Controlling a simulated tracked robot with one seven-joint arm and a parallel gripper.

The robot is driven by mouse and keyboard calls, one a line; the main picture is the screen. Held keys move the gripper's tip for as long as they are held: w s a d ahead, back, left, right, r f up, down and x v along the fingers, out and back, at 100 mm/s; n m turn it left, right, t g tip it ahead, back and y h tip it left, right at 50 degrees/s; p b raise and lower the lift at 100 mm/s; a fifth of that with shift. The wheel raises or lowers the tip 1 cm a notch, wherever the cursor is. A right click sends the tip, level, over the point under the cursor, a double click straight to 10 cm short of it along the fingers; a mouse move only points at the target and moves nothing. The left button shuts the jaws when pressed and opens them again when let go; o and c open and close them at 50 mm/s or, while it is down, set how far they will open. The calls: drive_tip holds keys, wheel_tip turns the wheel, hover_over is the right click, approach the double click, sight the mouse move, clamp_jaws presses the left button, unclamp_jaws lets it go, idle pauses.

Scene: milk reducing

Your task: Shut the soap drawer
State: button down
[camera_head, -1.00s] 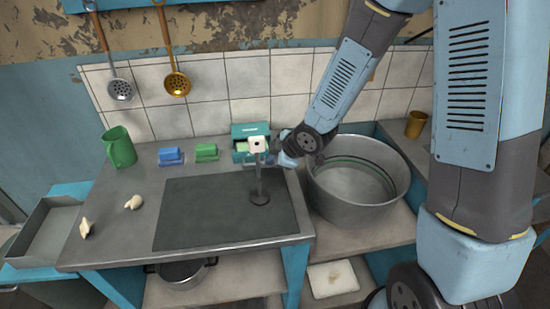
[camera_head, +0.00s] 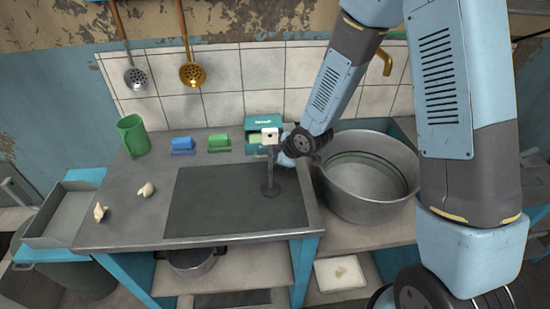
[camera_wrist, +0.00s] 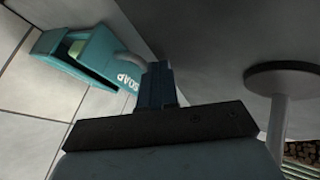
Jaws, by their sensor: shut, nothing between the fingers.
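The teal soap box stands at the back of the worktop against the tiles in the head view (camera_head: 264,124). Its drawer (camera_head: 255,148) is out at the front, with light green soap in it. In the wrist view the box (camera_wrist: 85,35) appears tilted; a gap with green soap shows between it and the drawer front (camera_wrist: 122,78), marked SOAP, with a grey handle. My gripper (camera_wrist: 158,72) is shut and empty, right beside the drawer front and handle; I cannot tell whether it touches. In the head view its fingers are hidden.
A stand with a white head (camera_head: 270,137) and round base is close in front of the drawer and my wrist. A big metal pot (camera_head: 368,205) is to the right. Blue (camera_head: 183,146) and green (camera_head: 219,143) blocks sit to the left. The dark mat (camera_head: 215,205) is otherwise clear.

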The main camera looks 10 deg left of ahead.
drive_tip(key=shift+w, duration=0.1)
drive_tip(key=w, duration=0.2)
drive_tip(key=w+a, duration=0.1)
drive_tip(key=w, duration=0.4)
drive_tip(key=shift+a, duration=0.35)
drive_tip(key=shift+w+a, duration=0.1)
drive_tip(key=shift+w, duration=0.3)
drive_tip(key=shift+w+r, duration=0.1)
drive_tip(key=shift+r, duration=0.05)
